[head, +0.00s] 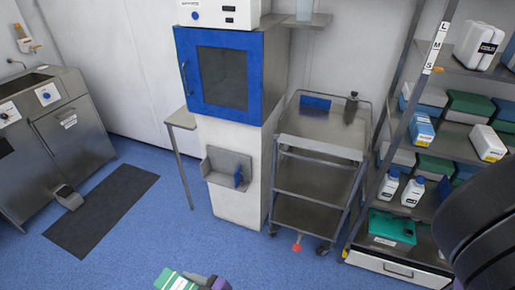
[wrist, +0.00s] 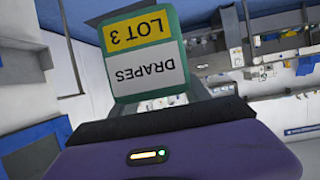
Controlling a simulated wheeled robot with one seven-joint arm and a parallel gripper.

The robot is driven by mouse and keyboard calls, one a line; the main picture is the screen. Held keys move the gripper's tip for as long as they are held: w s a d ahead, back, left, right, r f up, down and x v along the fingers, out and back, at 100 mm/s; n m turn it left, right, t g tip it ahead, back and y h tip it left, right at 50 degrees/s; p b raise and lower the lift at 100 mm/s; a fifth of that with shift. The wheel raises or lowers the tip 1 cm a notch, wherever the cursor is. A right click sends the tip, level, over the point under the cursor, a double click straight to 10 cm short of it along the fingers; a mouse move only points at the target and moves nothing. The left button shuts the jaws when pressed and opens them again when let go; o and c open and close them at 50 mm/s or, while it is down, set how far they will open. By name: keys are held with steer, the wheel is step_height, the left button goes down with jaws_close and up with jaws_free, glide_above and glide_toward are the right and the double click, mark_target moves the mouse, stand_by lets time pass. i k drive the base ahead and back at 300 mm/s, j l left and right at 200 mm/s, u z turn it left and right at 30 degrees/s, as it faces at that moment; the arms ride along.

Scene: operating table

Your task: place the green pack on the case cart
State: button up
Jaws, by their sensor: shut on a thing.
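The green pack (wrist: 176,20) has a white and yellow label reading "DRAPES LOT 3", upside down in the wrist view. My gripper (wrist: 150,103) is shut on it, and the pack sticks out beyond the jaws. In the head view the pack (head: 176,281) shows at the bottom edge, partly cut off, with my gripper (head: 200,279) at its right. The steel cart (head: 318,148), which looks like the case cart, stands beyond them at centre right, well apart from the pack. Its top holds a blue item (head: 316,103) and a dark bottle (head: 351,107).
A shelf rack (head: 408,120) with boxes, bottles and a green bin (head: 391,230) stands right of the cart. A blue-doored cabinet (head: 222,75) stands left of it. A steel sink unit (head: 75,135) and dark mat (head: 103,208) are at left.

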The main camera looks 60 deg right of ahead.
mark_target(332, 128)
steer(key=i+u, duration=0.45)
steer(key=i, duration=0.45)
steer(key=i+j+z, duration=0.1)
steer(key=z, duration=0.2)
steer(key=i+j+z, duration=0.3)
steer(key=j+z, duration=0.15)
steer(key=z, duration=0.3)
steer(key=i+j+z, duration=0.1)
steer(key=z, duration=0.3)
steer(key=j+z, duration=0.25)
steer(key=z, duration=0.2)
steer(key=j+z, duration=0.15)
steer(key=z, duration=0.25)
